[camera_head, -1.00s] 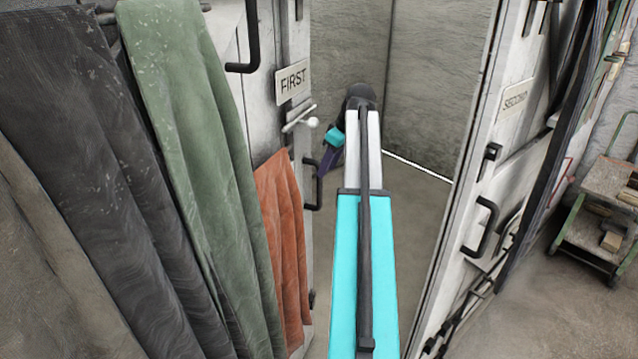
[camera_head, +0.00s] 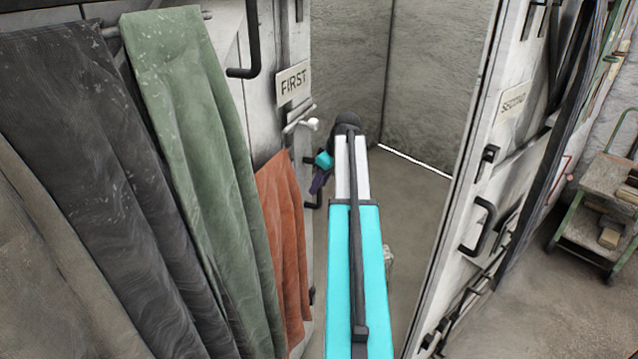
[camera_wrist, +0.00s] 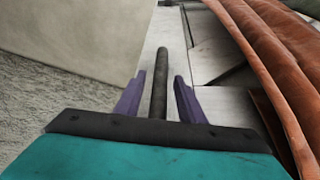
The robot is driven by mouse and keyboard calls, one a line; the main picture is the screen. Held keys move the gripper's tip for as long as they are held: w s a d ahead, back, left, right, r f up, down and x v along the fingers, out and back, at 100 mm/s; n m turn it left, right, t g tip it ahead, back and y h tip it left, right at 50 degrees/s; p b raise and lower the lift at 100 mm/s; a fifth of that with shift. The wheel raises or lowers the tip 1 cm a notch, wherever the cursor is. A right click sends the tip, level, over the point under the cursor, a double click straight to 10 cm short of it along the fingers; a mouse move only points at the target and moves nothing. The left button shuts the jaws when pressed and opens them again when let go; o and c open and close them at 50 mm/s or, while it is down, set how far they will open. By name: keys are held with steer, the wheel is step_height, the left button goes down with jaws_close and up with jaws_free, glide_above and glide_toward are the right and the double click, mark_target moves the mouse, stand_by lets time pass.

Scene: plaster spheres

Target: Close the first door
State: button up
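The first door (camera_head: 262,100), whitish panels with a "FIRST" plate (camera_head: 293,82), stands on the left, seen at a slant beside an opening. It carries a white-knobbed lever (camera_head: 300,124) and, lower, a black bar handle (camera_head: 307,196), partly hidden behind my gripper (camera_head: 320,181). In the wrist view my gripper (camera_wrist: 160,98) has its two purple fingers apart. The dark handle bar (camera_wrist: 160,75) runs between them, with a visible gap on each side. I cannot tell how deep the bar sits between the fingers.
Grey, green and orange cloths (camera_head: 190,130) hang on the left; the orange cloth (camera_wrist: 265,55) is close to my gripper in the wrist view. A second door (camera_head: 480,190) with black handles stands right. A cart (camera_head: 600,205) is beyond it.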

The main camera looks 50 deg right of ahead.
jaws_close()
